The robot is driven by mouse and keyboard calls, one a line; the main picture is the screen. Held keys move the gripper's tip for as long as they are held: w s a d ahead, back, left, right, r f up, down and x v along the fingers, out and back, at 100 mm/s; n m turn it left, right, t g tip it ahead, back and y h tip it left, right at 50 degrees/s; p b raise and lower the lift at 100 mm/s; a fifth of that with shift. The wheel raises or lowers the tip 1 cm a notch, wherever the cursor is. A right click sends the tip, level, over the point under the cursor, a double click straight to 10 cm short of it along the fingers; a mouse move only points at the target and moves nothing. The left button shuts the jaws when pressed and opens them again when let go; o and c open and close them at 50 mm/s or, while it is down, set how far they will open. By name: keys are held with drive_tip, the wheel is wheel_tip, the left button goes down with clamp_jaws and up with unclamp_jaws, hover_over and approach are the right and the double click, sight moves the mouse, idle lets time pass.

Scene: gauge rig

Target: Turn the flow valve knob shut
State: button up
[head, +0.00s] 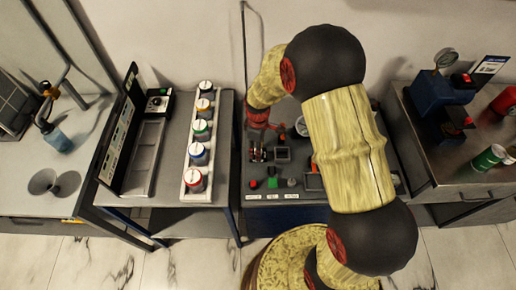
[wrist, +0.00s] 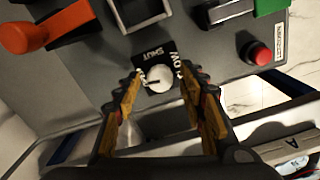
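The flow valve knob (wrist: 158,78) is a small round white knob with a dark pointer mark. It sits on a black label plate with white lettering, including "SHUT", on the grey panel (wrist: 95,75). In the wrist view my gripper (wrist: 166,75) is open, its two yellow-and-black fingers on either side of the knob, with gaps visible. Contact with the knob is not visible. In the head view my gripper (head: 257,152) is small, over the left part of the panel; I cannot pick out the knob there.
By the knob are an orange handle (wrist: 28,36), a square frame (wrist: 140,10), a green block (wrist: 272,6) and a red button (wrist: 259,54). A rack of several capped jars (head: 200,130) stands left. A blue device (head: 442,86) stands on the right bench.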

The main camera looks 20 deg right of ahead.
clamp_jaws()
idle(0.3)
idle(0.3)
drive_tip(key=m+p, duration=0.2)
drive_tip(key=m, duration=0.2)
drive_tip(key=shift+r, duration=0.1)
drive_tip(key=m+p, duration=0.2)
drive_tip(key=m, duration=0.1)
drive_tip(key=shift+m, duration=0.3)
drive_tip(key=m+p, duration=0.1)
drive_tip(key=m, duration=0.3)
drive_tip(key=shift+m+p, duration=0.7)
drive_tip(key=shift+m, duration=1.4)
